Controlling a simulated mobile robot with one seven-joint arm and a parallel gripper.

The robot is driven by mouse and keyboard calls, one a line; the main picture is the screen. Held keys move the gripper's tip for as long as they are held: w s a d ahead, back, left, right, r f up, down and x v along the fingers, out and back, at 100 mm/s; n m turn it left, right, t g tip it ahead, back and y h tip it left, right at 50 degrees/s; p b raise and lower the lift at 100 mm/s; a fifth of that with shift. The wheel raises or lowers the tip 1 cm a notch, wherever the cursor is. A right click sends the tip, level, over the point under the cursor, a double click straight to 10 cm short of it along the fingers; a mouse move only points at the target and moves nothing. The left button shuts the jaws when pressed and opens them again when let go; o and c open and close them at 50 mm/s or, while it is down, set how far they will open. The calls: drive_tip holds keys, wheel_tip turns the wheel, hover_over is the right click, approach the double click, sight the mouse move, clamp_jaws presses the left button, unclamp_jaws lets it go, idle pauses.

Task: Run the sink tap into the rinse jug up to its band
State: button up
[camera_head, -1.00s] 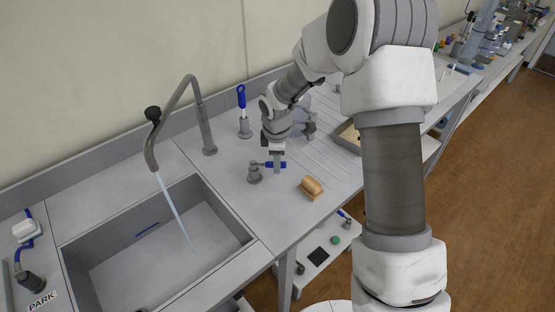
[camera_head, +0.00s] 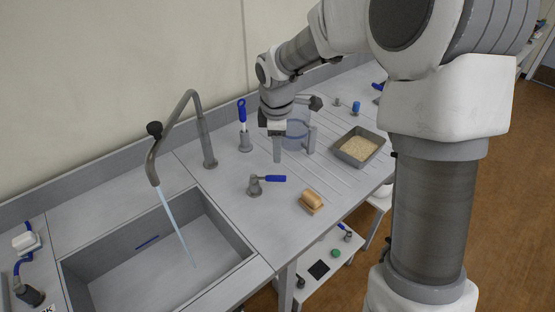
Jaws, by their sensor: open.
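The gooseneck tap (camera_head: 181,115) stands behind the sink (camera_head: 150,265), and a thin blue-white stream of water (camera_head: 177,226) runs from its spout into the basin. The tap lever (camera_head: 265,182), a grey post with a blue handle, stands on the counter right of the sink, its handle pointing right. The rinse jug (camera_head: 295,134), clear and bluish, stands on the ribbed drainer. My gripper (camera_head: 293,155) points down with its fingers apart and the jug showing between or just behind them. I cannot tell whether they touch it. The jug's band and any water inside cannot be made out.
A wooden-backed brush (camera_head: 312,201) lies right of the lever. A blue-handled brush (camera_head: 243,125) stands upright behind it. A grey tray of grain-like material (camera_head: 358,147) sits right of the jug. A lower shelf (camera_head: 325,265) holds small items. The counter between lever and sink is clear.

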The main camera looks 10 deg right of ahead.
drive_tip(key=shift+s+r, duration=0.25)
drive_tip(key=shift+r, duration=0.9)
drive_tip(key=shift+s+r, duration=0.2)
drive_tip(key=shift+r, duration=0.9)
drive_tip(key=s+d+r+m+t, duration=0.1)
drive_tip(key=s+d+r+m, duration=0.3)
drive_tip(key=s+r+m, duration=0.6)
drive_tip(key=s+d+m+t, duration=0.1)
drive_tip(key=s+m, duration=0.2)
drive_tip(key=s, duration=0.4)
drive_tip(key=s+d+f+m+t, duration=0.1)
drive_tip(key=s+d+m, duration=0.1)
drive_tip(key=s, duration=0.6)
drive_tip(key=shift+s+f+m, duration=0.25)
drive_tip(key=shift+s+m, duration=0.05)
drive_tip(key=shift+m, duration=0.4)
drive_tip(key=shift+d, duration=0.1)
